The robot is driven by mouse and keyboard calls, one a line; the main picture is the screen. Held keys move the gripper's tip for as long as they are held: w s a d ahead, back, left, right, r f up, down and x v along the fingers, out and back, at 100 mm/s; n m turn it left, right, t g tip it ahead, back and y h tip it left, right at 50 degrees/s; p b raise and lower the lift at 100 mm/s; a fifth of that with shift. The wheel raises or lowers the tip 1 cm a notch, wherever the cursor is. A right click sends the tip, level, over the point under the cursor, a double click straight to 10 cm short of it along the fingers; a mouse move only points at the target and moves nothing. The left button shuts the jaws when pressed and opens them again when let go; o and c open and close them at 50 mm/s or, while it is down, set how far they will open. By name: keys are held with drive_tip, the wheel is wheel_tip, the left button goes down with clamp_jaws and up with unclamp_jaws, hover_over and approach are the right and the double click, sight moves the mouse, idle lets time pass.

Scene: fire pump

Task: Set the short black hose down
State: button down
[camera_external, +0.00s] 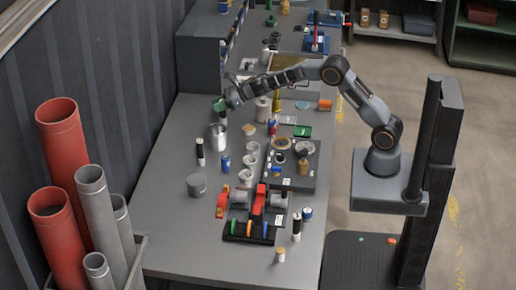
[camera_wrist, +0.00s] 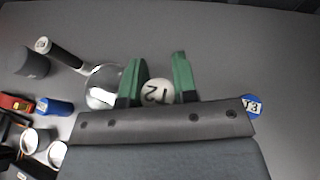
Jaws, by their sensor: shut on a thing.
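My gripper (camera_external: 219,104) is over the far left part of the bench, near its back edge. In the wrist view its green fingers (camera_wrist: 157,85) are parted around a round white end marked T2 (camera_wrist: 157,92). This looks like the end of the short black hose; its black side is hidden.
A silvery container (camera_external: 217,138) stands close to my gripper. A round T3 piece (camera_wrist: 252,106) is right of the fingers. Bare bench (camera_external: 168,215) lies along the left.

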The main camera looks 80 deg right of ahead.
drive_tip(key=shift+w+f, duration=0.2)
drive_tip(key=shift+f, duration=0.75)
drive_tip(key=shift+w+f, duration=0.15)
drive_tip(key=shift+f, duration=0.8)
drive_tip(key=shift+f+b, duration=0.25)
drive_tip(key=shift+b, duration=0.15)
drive_tip(key=c, duration=0.9)
unclamp_jaws()
drive_tip(key=shift+r, duration=0.1)
